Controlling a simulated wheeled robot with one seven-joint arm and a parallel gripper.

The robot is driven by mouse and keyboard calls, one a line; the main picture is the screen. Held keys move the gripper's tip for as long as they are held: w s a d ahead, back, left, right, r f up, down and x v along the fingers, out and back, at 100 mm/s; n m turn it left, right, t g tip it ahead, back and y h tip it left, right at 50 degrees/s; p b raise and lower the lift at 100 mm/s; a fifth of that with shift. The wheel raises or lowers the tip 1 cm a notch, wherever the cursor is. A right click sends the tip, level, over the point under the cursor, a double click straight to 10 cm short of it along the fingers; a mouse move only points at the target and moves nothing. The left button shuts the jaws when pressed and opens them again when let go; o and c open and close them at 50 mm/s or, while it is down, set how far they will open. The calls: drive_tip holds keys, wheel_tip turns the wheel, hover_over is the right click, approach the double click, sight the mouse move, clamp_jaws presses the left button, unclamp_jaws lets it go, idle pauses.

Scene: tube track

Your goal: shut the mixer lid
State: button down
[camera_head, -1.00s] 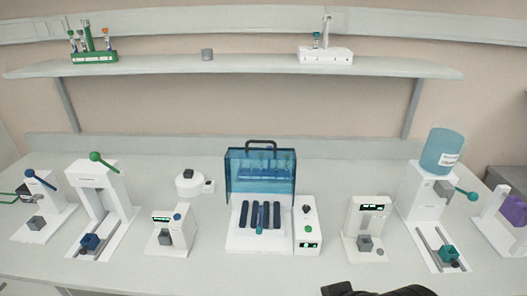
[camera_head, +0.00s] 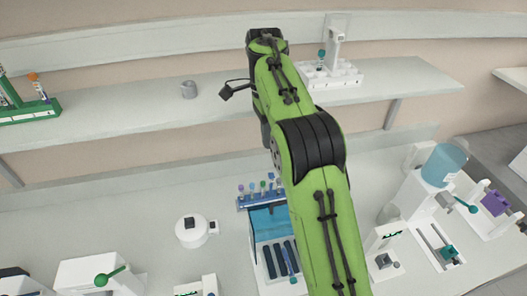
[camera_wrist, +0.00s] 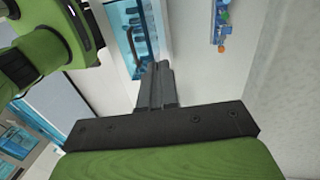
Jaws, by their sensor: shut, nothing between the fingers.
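The mixer (camera_head: 262,262) stands on the bench in the head view, partly hidden behind my arm. Its see-through blue lid (camera_head: 264,222) is raised at the back, its right side covered by my arm. Dark slots show below it in the open top. In the wrist view my gripper (camera_wrist: 158,70) is shut and empty, its fingers together. A blue see-through panel (camera_wrist: 122,35), which looks like part of the mixer, shows just past the fingertips; contact cannot be told. In the head view my arm reaches high over the bench towards the shelf.
A blue tube rack (camera_head: 247,203) with coloured caps stands behind the lid. A white round device (camera_head: 192,236) sits left of the mixer. A dispenser with a blue bottle (camera_head: 442,168) is at right.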

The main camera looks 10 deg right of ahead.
drive_tip(key=s+f+b, duration=0.1)
drive_tip(key=s+f, duration=0.1)
drive_tip(key=f, duration=0.1)
drive_tip(key=s+f+b, duration=0.2)
drive_tip(key=f, duration=0.2)
drive_tip(key=s+d+f+b, duration=0.1)
drive_tip(key=s+f+b, duration=0.1)
drive_tip(key=s+f, duration=0.1)
drive_tip(key=shift+f, duration=0.45)
drive_tip(key=shift+s+f, duration=0.1)
drive_tip(key=shift+s, duration=0.1)
drive_tip(key=shift+w, duration=0.15)
drive_tip(key=shift+f+b, duration=0.1)
drive_tip(key=shift+b, duration=0.35)
